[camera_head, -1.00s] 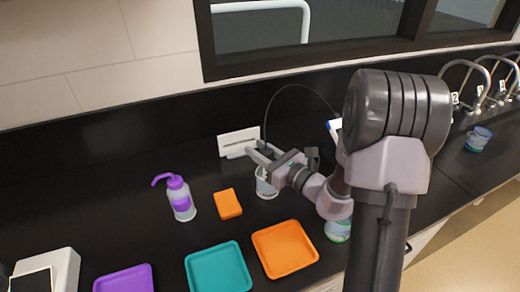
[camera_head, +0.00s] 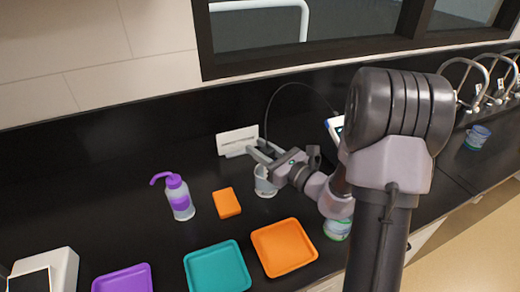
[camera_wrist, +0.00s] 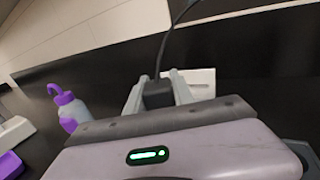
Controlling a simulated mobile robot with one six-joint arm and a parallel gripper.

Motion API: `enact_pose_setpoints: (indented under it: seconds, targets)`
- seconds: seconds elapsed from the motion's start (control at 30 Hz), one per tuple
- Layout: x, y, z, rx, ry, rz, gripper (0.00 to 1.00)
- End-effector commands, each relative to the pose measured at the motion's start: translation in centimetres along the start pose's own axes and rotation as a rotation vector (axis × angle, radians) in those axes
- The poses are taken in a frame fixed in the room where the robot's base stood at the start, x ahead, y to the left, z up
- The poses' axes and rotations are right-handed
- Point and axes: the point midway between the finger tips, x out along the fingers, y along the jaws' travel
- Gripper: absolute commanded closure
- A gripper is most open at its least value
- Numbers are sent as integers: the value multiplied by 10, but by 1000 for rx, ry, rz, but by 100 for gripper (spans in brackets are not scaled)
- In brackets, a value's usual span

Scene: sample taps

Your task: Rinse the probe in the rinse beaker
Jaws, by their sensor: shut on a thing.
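My gripper (camera_head: 262,150) is shut on the probe (camera_wrist: 157,93), a dark block whose cable rises from its top in the wrist view. The rinse beaker (camera_head: 264,188) is a small clear vessel on the black bench, just below my gripper in the head view. The gripper's fingers (camera_wrist: 158,90) show on both sides of the probe in the wrist view. The probe's lower end is hidden, so I cannot tell whether it is inside the beaker.
A white card holder (camera_head: 237,141) stands behind the beaker. An orange block (camera_head: 227,203) and a purple-capped wash bottle (camera_head: 179,198) stand to the left. Teal (camera_head: 217,268) and orange trays (camera_head: 284,248) lie in front. A meter (camera_head: 334,127) sits behind my arm.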

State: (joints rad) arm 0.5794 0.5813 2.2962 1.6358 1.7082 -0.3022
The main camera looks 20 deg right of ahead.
Motion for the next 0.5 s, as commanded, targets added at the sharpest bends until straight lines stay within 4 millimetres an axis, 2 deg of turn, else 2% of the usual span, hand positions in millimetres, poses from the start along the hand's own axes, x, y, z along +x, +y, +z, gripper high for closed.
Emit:
enact_pose_setpoints:
  seconds: [0.37,0.5]
  targets:
    - [0,0,0,0,0,0,100]
    - [0,0,8,0,0,0,100]
